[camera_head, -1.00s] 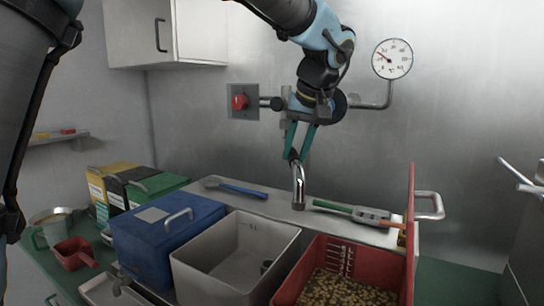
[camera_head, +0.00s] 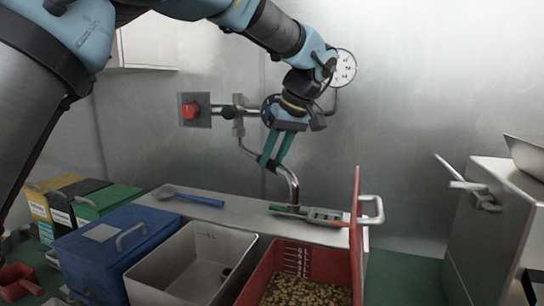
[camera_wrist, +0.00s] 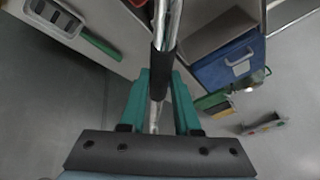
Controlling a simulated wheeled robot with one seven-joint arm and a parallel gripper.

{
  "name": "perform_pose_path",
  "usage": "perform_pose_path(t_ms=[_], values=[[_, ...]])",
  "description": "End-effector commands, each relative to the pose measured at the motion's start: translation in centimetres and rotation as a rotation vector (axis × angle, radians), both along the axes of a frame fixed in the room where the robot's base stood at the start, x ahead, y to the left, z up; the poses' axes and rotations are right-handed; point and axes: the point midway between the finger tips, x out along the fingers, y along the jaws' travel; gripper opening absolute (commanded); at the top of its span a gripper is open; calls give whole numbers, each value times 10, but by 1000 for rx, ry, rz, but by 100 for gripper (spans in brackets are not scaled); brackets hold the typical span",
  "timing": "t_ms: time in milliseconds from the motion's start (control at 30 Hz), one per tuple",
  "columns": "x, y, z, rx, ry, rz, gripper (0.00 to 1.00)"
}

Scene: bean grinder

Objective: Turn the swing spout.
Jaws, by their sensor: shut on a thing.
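The swing spout (camera_head: 292,186) is a bent shiny metal pipe that comes from the fixture (camera_head: 239,128) on the steel wall and ends in a downturned outlet. My gripper (camera_head: 268,163) has its teal fingers shut on the pipe partway along, before the bend. In the wrist view the spout (camera_wrist: 170,22) runs between the fingers of my gripper (camera_wrist: 161,74), with a dark sleeve on it at the fingertips. The outlet hangs in front of the back ledge, by the green-handled tool.
A red knob (camera_head: 190,110) sits left of the fixture and a dial gauge (camera_head: 344,68) lies behind my wrist. A green-handled tool (camera_head: 325,215) lies on the ledge.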

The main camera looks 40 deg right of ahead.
Motion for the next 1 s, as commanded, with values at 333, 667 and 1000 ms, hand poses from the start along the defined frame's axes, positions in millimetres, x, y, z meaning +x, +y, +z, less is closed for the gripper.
perform_pose_path(t_ms=[333, 667, 1000], values=[[0, 0, 0, 0, 0, 0, 60], [-2, -1, 3, -2, -1, -1, 61], [-26, -5, 56, -6, -1, -2, 61]])
